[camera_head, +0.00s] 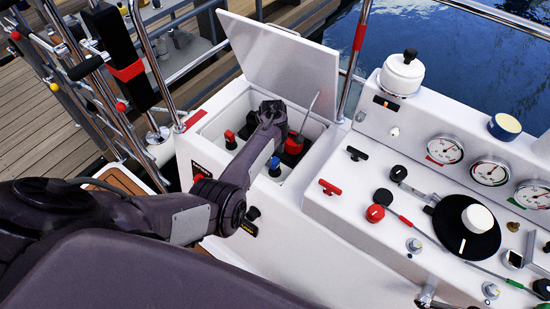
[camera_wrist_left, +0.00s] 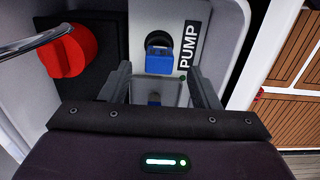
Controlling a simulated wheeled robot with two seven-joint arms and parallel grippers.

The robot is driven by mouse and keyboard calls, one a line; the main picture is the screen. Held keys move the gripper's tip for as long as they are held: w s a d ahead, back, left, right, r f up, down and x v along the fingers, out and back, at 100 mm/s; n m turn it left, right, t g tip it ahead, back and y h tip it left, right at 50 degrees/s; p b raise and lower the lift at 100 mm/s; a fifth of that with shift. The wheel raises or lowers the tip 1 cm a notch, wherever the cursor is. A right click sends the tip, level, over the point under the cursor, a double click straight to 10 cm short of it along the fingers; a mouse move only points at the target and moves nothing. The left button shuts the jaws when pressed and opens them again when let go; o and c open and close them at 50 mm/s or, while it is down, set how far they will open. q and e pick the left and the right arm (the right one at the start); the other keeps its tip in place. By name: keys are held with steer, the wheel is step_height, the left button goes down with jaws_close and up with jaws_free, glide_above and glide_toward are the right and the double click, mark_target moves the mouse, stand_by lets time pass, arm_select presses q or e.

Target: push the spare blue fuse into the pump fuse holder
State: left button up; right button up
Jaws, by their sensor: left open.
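My left gripper (camera_head: 270,112) reaches into the open white box in the head view. In the left wrist view its two dark fingers (camera_wrist_left: 160,88) are apart, with nothing clearly held between them. A blue fuse (camera_wrist_left: 160,61) shows just beyond the fingertips, at a dark round holder (camera_wrist_left: 158,39) beside the PUMP label (camera_wrist_left: 190,46). I cannot tell how deep it sits. A second small blue piece (camera_wrist_left: 154,101) shows lower, between the fingers, partly hidden by the gripper. One blue piece (camera_head: 274,163) stands in the box in the head view. My right gripper is not in view.
A red knob (camera_wrist_left: 68,50) on a black base stands left of the fuse. The box's raised lid (camera_head: 278,55) is behind the gripper. A red-topped piece (camera_head: 230,137) stands in the box. The console (camera_head: 340,225) with knobs and gauges lies to the right.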

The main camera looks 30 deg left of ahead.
arm_select(q)
steer(key=shift+r, duration=1.45)
